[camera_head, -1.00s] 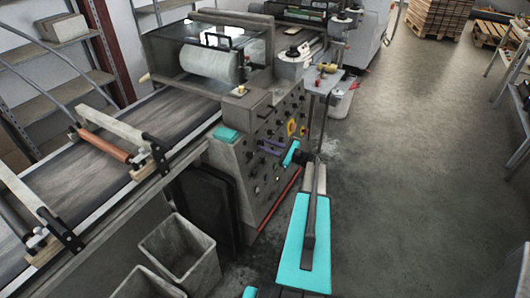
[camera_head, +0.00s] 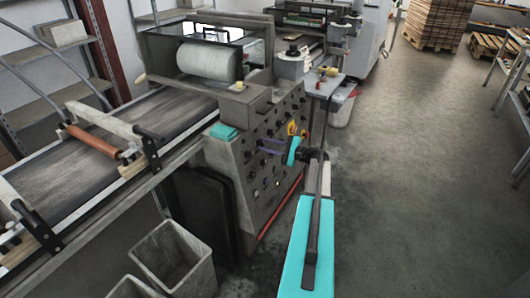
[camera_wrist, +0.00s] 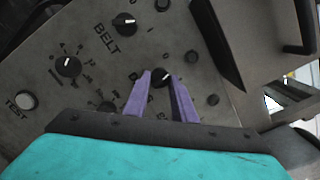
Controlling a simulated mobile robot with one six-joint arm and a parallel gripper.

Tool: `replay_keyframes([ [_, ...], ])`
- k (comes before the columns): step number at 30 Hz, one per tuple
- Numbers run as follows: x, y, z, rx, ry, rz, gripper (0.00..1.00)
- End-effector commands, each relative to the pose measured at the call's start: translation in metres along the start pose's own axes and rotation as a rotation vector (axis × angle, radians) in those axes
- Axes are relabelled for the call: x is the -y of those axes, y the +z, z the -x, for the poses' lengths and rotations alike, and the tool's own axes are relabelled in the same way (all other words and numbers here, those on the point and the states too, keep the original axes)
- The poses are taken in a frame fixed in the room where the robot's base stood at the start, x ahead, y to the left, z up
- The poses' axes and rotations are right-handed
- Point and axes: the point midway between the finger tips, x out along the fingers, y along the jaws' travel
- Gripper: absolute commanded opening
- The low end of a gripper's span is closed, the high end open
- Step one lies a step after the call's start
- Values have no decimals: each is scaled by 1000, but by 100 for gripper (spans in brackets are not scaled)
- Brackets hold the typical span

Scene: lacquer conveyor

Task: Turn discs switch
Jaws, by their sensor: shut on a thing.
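The grey control panel (camera_head: 249,150) of the machine carries several black knobs. In the wrist view, my gripper (camera_wrist: 160,80) has its two purple fingers at a black knob (camera_wrist: 161,75) with a white pointer mark. The fingers are shut on this knob, one on each side. Its label is partly hidden behind the fingers, and I cannot read "discs" anywhere. A similar knob (camera_wrist: 124,23) above left is marked "BELT", and another knob (camera_wrist: 68,66) sits further left. In the head view, my gripper (camera_head: 270,147) reaches the panel from the right.
A white "TEST" button (camera_wrist: 25,100) is at the left of the wrist view. A dark handle (camera_wrist: 216,45) stands out right of the knob. In the head view, grey bins (camera_head: 176,252) stand below the conveyor (camera_head: 95,155); the floor at right is clear.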

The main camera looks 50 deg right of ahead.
Motion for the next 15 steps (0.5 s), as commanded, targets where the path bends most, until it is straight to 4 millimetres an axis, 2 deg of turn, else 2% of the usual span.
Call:
replay_keyframes([
  [1, -8, -3, 0, 4, 13, 26, 1],
  [15, -5, -2, 0, 20, 54, 260, 1],
])
